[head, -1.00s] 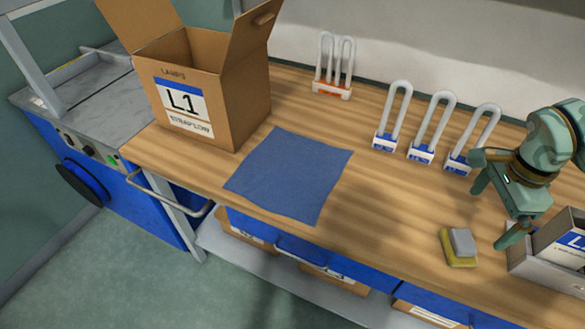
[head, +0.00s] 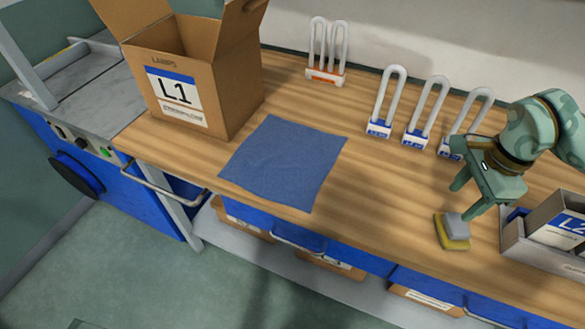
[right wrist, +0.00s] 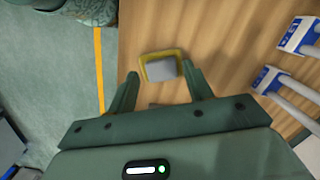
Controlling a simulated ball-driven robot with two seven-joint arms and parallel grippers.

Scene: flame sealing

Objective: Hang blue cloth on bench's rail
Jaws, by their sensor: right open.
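The blue cloth (head: 283,163) lies flat and spread out on the wooden bench top (head: 375,205), near its front edge, right of the cardboard box. The bench's rail (head: 160,187) is a grey metal bar at the bench's left end, with nothing hanging on it. My right gripper (head: 464,198) is open and empty above the right part of the bench, well to the right of the cloth. In the right wrist view its open fingers (right wrist: 160,76) point towards a sponge. My left gripper is not in view.
A yellow and grey sponge (head: 452,231) lies below my right gripper. Several U-shaped lamps (head: 416,138) stand at the back. A grey tray with L2 boxes (head: 515,245) is at right. The bench between cloth and sponge is clear.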

